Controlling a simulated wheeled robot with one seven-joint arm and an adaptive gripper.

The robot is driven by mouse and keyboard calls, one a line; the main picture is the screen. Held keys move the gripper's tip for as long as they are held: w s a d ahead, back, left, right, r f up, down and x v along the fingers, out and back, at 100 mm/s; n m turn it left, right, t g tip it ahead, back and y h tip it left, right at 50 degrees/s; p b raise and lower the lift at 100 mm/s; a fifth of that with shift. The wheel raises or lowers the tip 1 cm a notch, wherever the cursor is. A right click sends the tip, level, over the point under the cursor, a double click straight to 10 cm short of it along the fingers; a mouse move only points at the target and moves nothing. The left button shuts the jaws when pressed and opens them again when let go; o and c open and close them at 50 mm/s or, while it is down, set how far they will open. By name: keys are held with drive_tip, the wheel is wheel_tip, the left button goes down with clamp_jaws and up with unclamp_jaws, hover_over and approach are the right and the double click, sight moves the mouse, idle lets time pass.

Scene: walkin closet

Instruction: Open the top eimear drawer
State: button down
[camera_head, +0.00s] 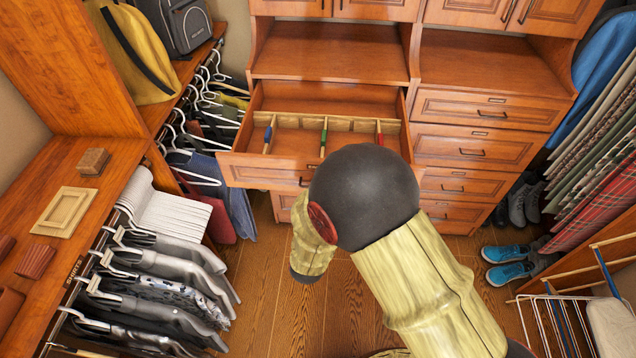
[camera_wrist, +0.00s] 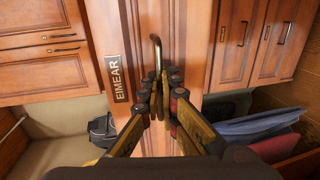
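The top eimear drawer (camera_head: 262,172) stands pulled well out of the middle cabinet in the head view, with its divided inside showing. In the wrist view its wooden front (camera_wrist: 115,35) fills the middle, with an EIMEAR label (camera_wrist: 119,78). The drawer's metal handle (camera_wrist: 156,45) runs down between the fingers of my gripper (camera_wrist: 160,88). The fingers are closed in around the lower part of the handle; their exact contact is hard to make out. In the head view my arm hides the gripper and most of the handle area.
Hanging clothes (camera_head: 235,190) are close to the open drawer's left side. A closed drawer stack (camera_head: 483,135) stands to the right. Blue shoes (camera_head: 508,265) and a drying rack (camera_head: 570,325) are at the right. Wooden floor (camera_head: 330,310) is clear in front.

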drive_tip(key=c, duration=2.4)
unclamp_jaws()
drive_tip(key=s, duration=0.4)
drive_tip(key=s+r, duration=0.1)
drive_tip(key=s, duration=0.3)
drive_tip(key=s+r, duration=0.1)
drive_tip(key=s, duration=0.2)
drive_tip(key=shift+s+r, duration=0.15)
drive_tip(key=shift+s, duration=0.25)
